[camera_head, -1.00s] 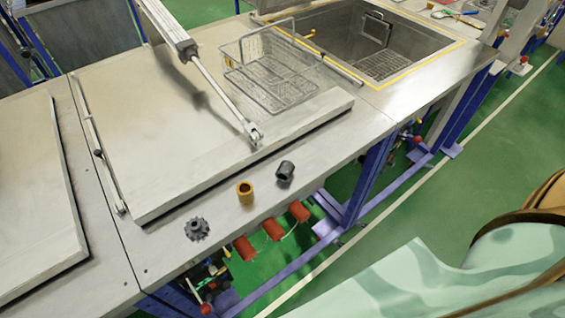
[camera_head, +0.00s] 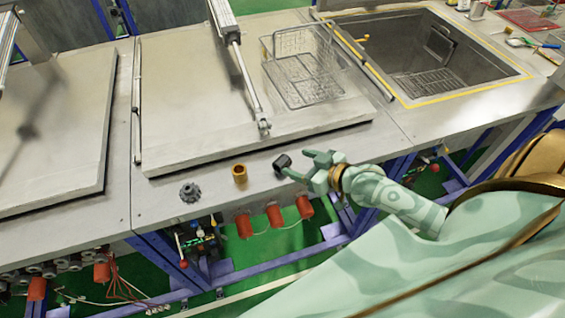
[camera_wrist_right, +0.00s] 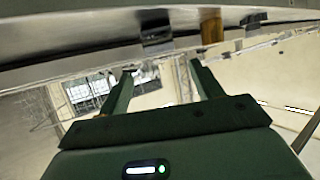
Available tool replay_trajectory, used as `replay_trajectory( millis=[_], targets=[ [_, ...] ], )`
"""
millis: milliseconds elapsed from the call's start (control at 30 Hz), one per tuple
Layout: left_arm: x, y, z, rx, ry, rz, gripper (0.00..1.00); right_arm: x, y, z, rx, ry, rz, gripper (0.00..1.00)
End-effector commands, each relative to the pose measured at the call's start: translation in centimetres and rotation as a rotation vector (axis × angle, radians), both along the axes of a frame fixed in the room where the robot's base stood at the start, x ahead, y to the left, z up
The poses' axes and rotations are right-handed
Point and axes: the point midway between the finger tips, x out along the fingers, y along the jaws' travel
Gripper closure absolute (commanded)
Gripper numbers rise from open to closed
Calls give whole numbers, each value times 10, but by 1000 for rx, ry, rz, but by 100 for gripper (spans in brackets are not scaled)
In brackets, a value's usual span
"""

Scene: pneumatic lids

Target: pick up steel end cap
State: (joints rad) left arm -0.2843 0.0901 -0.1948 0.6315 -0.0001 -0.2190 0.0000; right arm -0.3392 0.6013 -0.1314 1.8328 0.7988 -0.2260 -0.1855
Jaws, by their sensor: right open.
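The steel end cap appears to be the dark grey, short hollow cylinder (camera_head: 282,162) lying near the front edge of the steel counter. In the right wrist view a dark cylinder (camera_wrist_right: 155,30) shows near the top, beyond the fingers. My right gripper (camera_head: 296,164) is open and empty, just to the right of the cap, with its fingers pointing toward it. In the right wrist view its two fingers (camera_wrist_right: 160,72) stand wide apart with nothing between them. Whether a finger touches the cap cannot be told. My left gripper is not in view.
A brass-coloured bushing (camera_head: 239,175) and a dark gear (camera_head: 190,192) stand left of the cap along the counter strip. A sink (camera_head: 410,60) lies at the back right.

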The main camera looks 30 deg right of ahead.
Motion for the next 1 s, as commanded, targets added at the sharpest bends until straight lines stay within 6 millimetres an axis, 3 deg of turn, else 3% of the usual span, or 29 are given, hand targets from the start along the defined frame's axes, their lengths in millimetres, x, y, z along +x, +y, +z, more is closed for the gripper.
replay_trajectory(
  millis=[100,333,600,900,1000],
  targets=[
    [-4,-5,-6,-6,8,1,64,22,7,-11,1,-2,-1,35],
    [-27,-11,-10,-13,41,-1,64,40,13,-19,0,1,0,35],
    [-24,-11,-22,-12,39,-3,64,75,21,-41,-1,1,0,35],
    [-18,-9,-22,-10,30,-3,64,81,23,-43,-2,1,1,35],
    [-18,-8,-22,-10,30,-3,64,81,22,-43,-2,1,1,60]
  ],
)
